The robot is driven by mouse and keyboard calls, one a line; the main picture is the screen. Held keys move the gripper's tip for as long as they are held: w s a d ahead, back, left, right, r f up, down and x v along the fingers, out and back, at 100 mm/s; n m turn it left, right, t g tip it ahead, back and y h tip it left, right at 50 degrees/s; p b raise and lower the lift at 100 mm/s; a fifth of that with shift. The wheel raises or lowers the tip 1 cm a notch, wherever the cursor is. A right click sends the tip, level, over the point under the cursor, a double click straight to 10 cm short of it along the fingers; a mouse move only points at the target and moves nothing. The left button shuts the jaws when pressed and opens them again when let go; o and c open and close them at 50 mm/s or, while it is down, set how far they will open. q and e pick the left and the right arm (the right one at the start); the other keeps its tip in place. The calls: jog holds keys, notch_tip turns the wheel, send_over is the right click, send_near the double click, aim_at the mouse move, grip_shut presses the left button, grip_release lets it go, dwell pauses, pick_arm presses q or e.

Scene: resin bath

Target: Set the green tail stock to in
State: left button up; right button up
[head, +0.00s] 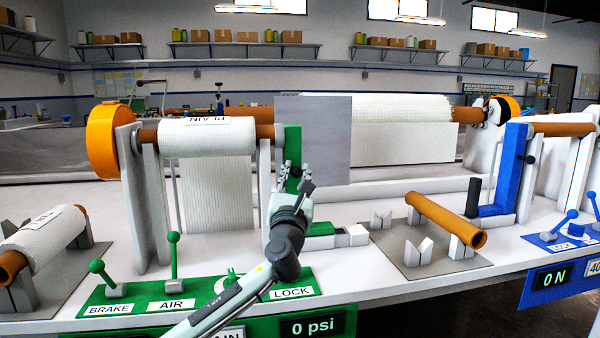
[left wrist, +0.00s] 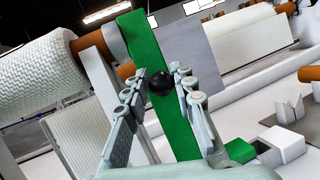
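The green tail stock (head: 293,143) is an upright green post at the right end of the PLAIN roll (head: 208,137). Its green foot (head: 322,229) lies on the white bench. In the left wrist view the green post (left wrist: 143,42) fills the middle, with a round black knob (left wrist: 160,83) on its face. My left gripper (head: 297,178) is in front of the post, and its fingers reach up towards it. In the left wrist view the left gripper (left wrist: 160,76) is open, with a finger on each side of the knob. Contact cannot be told. My right gripper is not in view.
A green panel (head: 130,297) with BRAKE and AIR levers lies in front, below my left arm. A brown tube (head: 445,217) rests on white V-blocks to the right. A blue post (head: 512,165) stands farther right. A grey sheet (head: 318,140) hangs behind the green post.

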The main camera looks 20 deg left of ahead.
pick_arm(q)
jog(key=o, duration=0.4)
jog(key=shift+s+a, duration=0.1)
jog(key=shift+a, duration=0.15)
jog(key=shift+d, duration=0.1)
jog(key=shift+s+d+f, duration=0.1)
jog(key=shift+s, duration=0.05)
jog(key=v, duration=1.1)
jog(key=shift+s, duration=0.3)
jog(key=shift+f, duration=0.15)
